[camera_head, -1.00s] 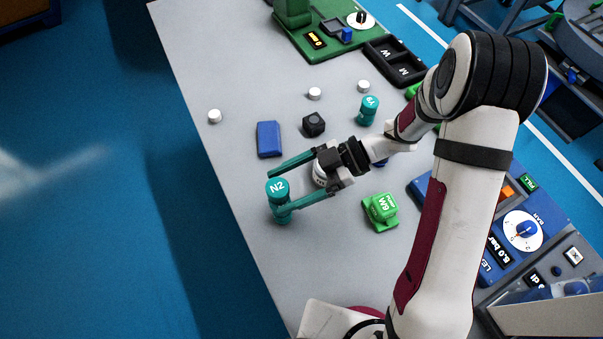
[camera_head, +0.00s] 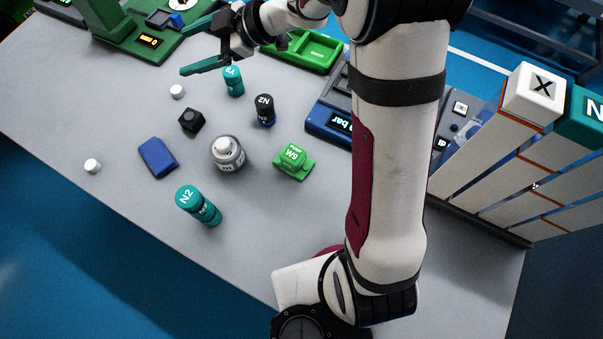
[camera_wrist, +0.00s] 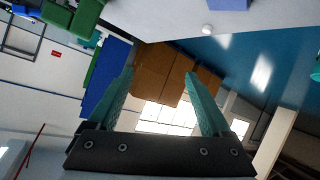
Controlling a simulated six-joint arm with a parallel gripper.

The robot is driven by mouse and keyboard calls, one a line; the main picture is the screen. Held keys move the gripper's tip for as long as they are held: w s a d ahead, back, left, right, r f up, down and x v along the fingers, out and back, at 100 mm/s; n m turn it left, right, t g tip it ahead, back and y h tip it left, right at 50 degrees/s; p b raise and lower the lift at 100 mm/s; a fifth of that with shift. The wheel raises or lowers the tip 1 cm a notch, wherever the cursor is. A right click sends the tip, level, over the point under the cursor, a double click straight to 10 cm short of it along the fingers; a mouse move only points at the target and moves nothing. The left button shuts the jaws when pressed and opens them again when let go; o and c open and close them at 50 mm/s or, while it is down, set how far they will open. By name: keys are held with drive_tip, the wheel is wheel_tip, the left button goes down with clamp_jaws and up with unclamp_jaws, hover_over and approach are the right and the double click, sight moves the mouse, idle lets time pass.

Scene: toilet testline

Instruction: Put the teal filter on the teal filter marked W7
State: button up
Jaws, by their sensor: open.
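A teal filter marked N2 (camera_head: 198,206) stands on the grey table at front left, apart from my gripper. A second teal filter (camera_head: 233,82) stands farther back; its mark is too small to read surely. I cannot make out a W7 mark on any filter. My gripper (camera_head: 184,52) is open and empty, at the back of the table, to the upper left of the second teal filter. In the wrist view its teal fingers (camera_wrist: 159,74) are spread with nothing between them, facing the room and not the filters.
A green tray (camera_head: 312,52) and blue panel (camera_head: 330,120) lie behind.

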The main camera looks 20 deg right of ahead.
drive_tip(key=w+d+r+m+t+h, duration=0.4)
drive_tip(key=d+r+m+t+h, duration=0.1)
drive_tip(key=d+m, duration=0.15)
drive_tip(key=s+d+f+m+g+h, duration=0.1)
drive_tip(key=s+d+m+h, duration=0.85)
drive_tip(key=d, duration=0.35)
drive_tip(key=s+a+f+m+g+y, duration=0.1)
drive_tip(key=s+a+f+m+g, duration=0.1)
drive_tip(key=s, duration=0.7)
drive_tip(key=s+a+f+m+g+y, duration=0.1)
drive_tip(key=s+a+m+g+y, duration=0.1)
drive_tip(key=s, duration=0.6)
drive_tip(key=s+a+f+m+g+y, duration=0.2)
drive_tip(key=s+a+g, duration=0.2)
drive_tip(key=s, duration=0.5)
drive_tip(key=shift+s+a+f+m+g, duration=0.2)
drive_tip(key=shift+s+f+m+g, duration=0.15)
drive_tip(key=shift+g, duration=0.45)
